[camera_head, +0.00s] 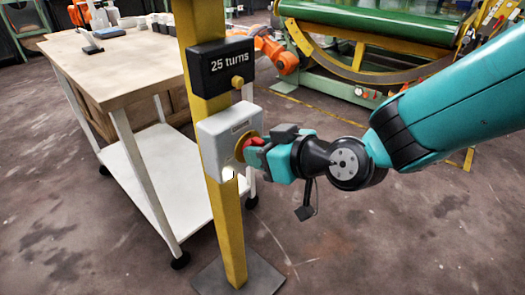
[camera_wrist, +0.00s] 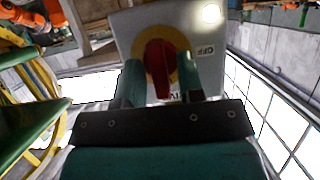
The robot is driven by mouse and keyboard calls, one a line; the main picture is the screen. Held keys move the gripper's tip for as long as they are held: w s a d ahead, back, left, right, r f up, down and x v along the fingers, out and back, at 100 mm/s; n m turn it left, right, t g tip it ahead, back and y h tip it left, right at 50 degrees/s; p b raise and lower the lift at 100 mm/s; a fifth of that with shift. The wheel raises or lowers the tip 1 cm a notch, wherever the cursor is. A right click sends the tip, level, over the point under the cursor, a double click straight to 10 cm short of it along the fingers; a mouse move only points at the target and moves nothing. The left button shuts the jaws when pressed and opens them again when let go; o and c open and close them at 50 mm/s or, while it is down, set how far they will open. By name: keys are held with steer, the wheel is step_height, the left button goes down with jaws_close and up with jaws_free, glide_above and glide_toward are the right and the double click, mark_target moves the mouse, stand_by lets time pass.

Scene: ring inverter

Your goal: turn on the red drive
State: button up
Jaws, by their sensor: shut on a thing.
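The red drive handle (camera_head: 254,141) sits on a yellow disc on a grey switch box (camera_head: 222,125), fixed to a yellow post. My gripper (camera_head: 256,152) is shut on the red handle from the right. In the wrist view the handle (camera_wrist: 157,66) stands between my two fingers (camera_wrist: 160,82) and runs nearly up and down the picture. An OFF label (camera_wrist: 207,50) shows right of the yellow disc. Another label below the handle is mostly hidden by my gripper. A round pale lamp (camera_wrist: 211,13) shows at the box's corner.
A black box reading "25 turns" (camera_head: 220,66) with a yellow knob is on the post (camera_head: 227,220) above the switch box. A white-framed workbench (camera_head: 118,65) stands close behind at the left. A large green and yellow machine (camera_head: 375,25) is at the back. The floor at front right is clear.

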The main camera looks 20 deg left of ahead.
steer(key=o, duration=0.6)
steer(key=shift+c, duration=0.2)
steer(key=b+v, duration=0.1)
steer(key=v, duration=1.6)
steer(key=shift+s+d+r, duration=0.1)
steer(key=shift+s+d, duration=0.05)
